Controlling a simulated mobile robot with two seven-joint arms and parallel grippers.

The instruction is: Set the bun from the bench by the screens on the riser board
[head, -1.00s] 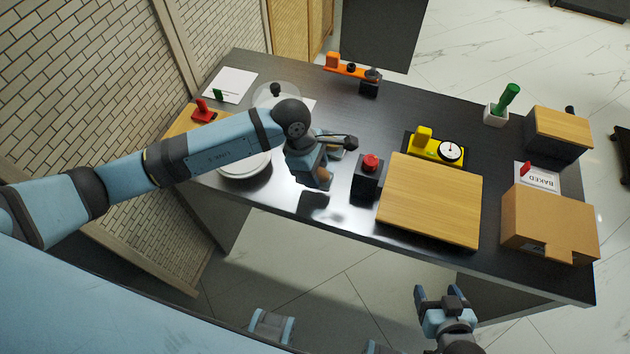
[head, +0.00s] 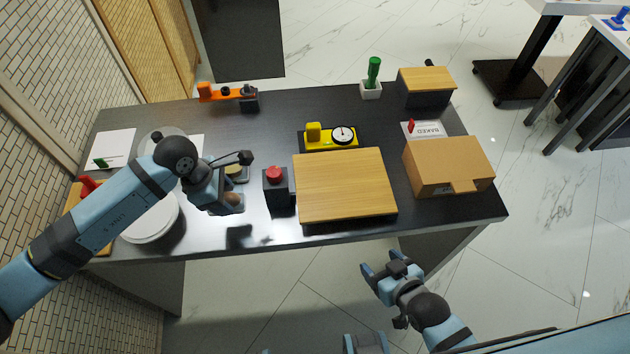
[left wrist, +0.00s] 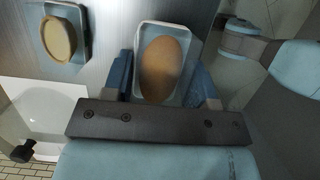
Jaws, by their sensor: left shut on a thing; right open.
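My left gripper (head: 233,205) is over the dark bench (head: 245,235), left of the riser board. In the left wrist view my left gripper (left wrist: 165,80) has its fingers on both sides of a pale dish (left wrist: 192,45) with a brown bun (left wrist: 163,68) in it. It is shut on the dish. The wooden riser board (head: 345,185) is bare. My right gripper (head: 383,272) is open and empty in front of the bench.
A black box with a red button (head: 276,190) stands between my left gripper and the board. A yellow dial device (head: 330,135) is behind the board. A cardboard box (head: 450,168) stands to its right. Stacked white plates (head: 150,220) are at the left, partly behind my arm.

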